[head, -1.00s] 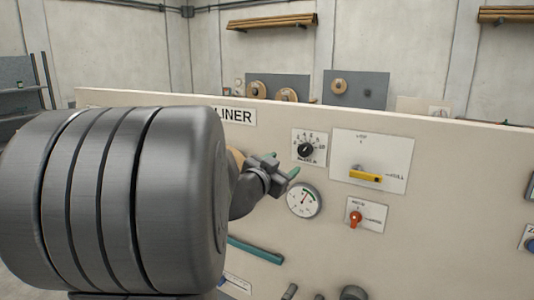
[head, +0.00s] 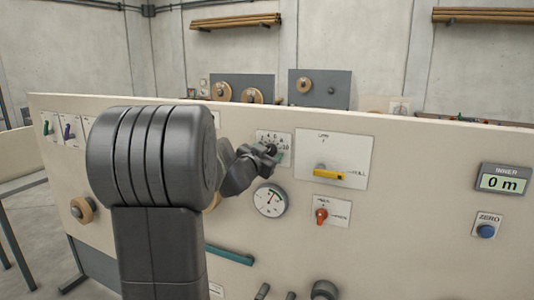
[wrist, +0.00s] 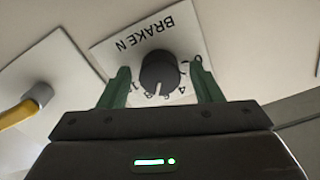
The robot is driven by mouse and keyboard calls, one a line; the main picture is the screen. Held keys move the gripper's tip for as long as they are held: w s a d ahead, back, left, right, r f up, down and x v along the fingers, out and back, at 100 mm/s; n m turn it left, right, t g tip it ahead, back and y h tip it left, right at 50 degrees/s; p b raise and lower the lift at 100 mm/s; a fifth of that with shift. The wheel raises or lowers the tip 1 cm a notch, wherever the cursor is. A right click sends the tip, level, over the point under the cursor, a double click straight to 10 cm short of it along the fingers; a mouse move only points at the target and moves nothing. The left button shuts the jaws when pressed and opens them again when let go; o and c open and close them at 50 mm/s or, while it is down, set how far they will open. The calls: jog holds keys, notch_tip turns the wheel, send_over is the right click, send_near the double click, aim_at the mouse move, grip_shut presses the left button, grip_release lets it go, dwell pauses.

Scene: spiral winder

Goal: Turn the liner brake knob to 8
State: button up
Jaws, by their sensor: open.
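The liner brake knob (wrist: 160,70) is black and round, on a white plate (wrist: 125,52) marked "BRAKE N". In the wrist view it shows upside down, between the two green fingers of my open gripper (wrist: 163,74). Both fingers are apart from the knob, with a gap on each side. The knob's white pointer line points down in that view, to about the middle of the scale; the exact number is hard to read. In the head view my gripper (head: 271,155) is at the brake plate (head: 262,136) and covers most of the knob.
On the same panel are a yellow lever (head: 328,173) to the right, a round gauge (head: 269,200) below, and a red knob (head: 321,215) at lower right. A display reading 0 m (head: 503,183) and a blue ZERO button (head: 486,231) are farther right.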

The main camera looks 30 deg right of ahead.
jog(key=shift+c, duration=0.2)
jog(key=c, duration=1)
jog(key=shift+o, duration=0.2)
jog(key=shift+m+p, duration=0.3)
jog(key=shift+m, duration=0.7)
jog(key=o, duration=1)
jog(key=b+v, duration=0.1)
jog(key=v, duration=1.3)
jog(key=shift+d, duration=0.15)
